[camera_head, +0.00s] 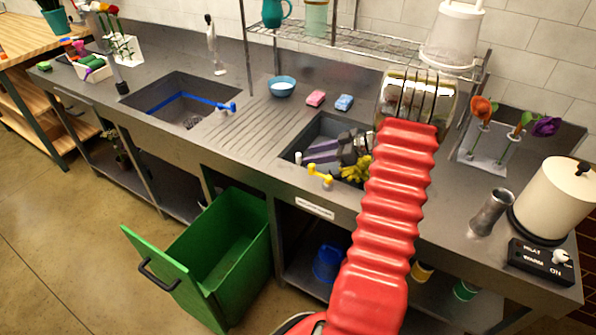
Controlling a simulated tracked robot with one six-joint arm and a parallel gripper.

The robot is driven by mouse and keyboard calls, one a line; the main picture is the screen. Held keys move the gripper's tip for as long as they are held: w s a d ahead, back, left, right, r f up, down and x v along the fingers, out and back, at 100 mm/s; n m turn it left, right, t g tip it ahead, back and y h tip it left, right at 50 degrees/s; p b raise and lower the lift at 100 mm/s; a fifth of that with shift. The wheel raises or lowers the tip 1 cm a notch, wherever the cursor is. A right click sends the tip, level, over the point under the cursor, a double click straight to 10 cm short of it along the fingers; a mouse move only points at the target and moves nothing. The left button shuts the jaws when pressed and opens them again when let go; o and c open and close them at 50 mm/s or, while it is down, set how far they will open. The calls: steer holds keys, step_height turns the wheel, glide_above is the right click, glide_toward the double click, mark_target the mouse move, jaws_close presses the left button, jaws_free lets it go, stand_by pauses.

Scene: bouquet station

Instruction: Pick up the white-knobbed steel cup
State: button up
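A grey steel cup (491,212) stands, looking slightly tilted, on the right part of the counter, left of a white-topped round pot. I see no white knob on the cup itself. A white knob (560,257) shows on the black box marked MELT, WARM and ON, just right of the cup. My gripper (416,95) is at the far end of my red-sleeved arm, over the back of the counter, up and left of the cup and well apart from it. Its fingertips cannot be made out, so whether it is open or holds anything cannot be told.
A flower stand (487,145) is behind the cup. The cream pot (556,200) and black control box (541,262) crowd its right side. My arm hides part of the right sink (300,150). Bare counter lies left of the cup. A green bin (225,250) stands open below.

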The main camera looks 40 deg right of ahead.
mark_target(299, 163)
steer(key=shift+w+a+f, duration=0.2)
steer(key=shift+w+f, duration=0.05)
steer(key=shift+w, duration=0.1)
steer(key=shift+x, duration=2.6)
steer(key=shift+r, duration=0.2)
steer(key=shift+c, duration=0.5)
jaws_close()
